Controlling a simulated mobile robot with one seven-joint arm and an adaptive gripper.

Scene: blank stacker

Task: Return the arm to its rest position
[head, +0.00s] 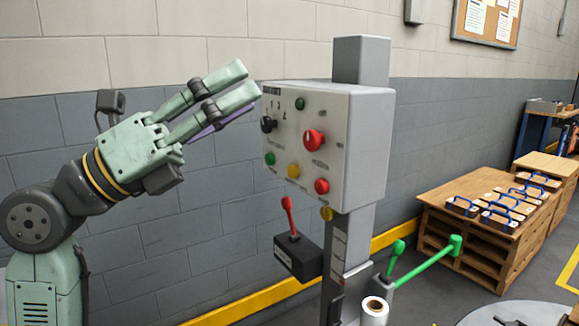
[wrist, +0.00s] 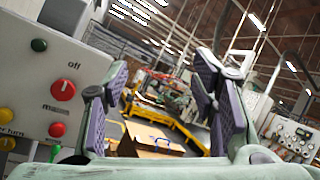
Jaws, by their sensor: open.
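My gripper (head: 248,84) is raised at the left of the grey control box (head: 362,145) in the head view, its fingers pointing up and right toward the box's upper left edge. It also shows in the wrist view (wrist: 165,90), with its fingers spread apart and nothing between them. The box's front, with a red knob (head: 314,140), a black selector knob (head: 268,124) and coloured buttons, lies close beside the fingers. I cannot tell the exact gap between fingers and box. The arm is bent, its lower part at the left edge of the head view.
Below the box are a red lever (head: 289,217) on a black housing, green handles (head: 430,260) and a white roll (head: 374,311). A wooden pallet stack (head: 480,235) with blue-handled blocks stands at the right. A grey block wall (head: 200,225) is behind.

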